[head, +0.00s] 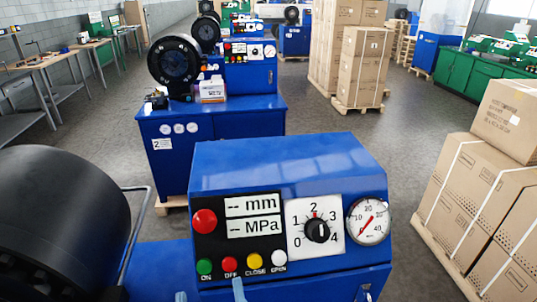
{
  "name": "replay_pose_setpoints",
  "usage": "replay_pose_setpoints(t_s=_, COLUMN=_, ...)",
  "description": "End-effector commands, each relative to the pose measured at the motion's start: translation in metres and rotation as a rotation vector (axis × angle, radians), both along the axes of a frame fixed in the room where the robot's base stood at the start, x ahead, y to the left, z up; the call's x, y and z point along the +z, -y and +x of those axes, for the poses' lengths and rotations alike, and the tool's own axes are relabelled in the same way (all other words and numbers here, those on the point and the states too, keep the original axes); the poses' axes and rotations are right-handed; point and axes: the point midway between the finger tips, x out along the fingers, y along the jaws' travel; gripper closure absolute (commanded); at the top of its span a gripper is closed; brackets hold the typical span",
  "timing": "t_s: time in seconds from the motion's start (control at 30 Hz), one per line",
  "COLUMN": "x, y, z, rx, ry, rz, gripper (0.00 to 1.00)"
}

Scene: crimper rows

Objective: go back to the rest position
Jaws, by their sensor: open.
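Two small pale blue tips, which look like the fingertips of my gripper (210,293), show at the bottom edge in the head view. They stand apart with nothing visible between them, so it is open. The rest of the gripper and my arm are out of the frame. The right tip overlaps the lower edge of the control panel (238,240) on the near blue crimper, just below its red OFF button (230,264). I cannot tell whether it touches the panel.
The near blue crimper cabinet (290,160) fills the front, with a black crimping head (60,225) at left. A dial (317,230) and a gauge (369,221) sit on its face. More crimpers stand behind. Stacked cartons (480,195) stand right; grey floor (345,125) is free between.

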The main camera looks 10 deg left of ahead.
Motion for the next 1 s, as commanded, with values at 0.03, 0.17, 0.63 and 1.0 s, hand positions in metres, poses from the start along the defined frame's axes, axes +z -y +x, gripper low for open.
replay_pose_setpoints(t_s=0.03, x=0.005, y=0.001, z=0.003, rx=-0.003, ry=0.013, rz=0.001, gripper=0.18)
replay_pose_setpoints(t_s=0.17, x=0.036, y=0.008, z=0.021, rx=-0.026, ry=0.083, rz=0.005, gripper=0.18)
replay_pose_setpoints(t_s=0.63, x=0.272, y=0.070, z=0.059, rx=-0.211, ry=0.546, rz=0.134, gripper=0.18)
replay_pose_setpoints(t_s=1.0, x=0.381, y=0.107, z=0.024, rx=-0.292, ry=0.769, rz=0.262, gripper=0.18)
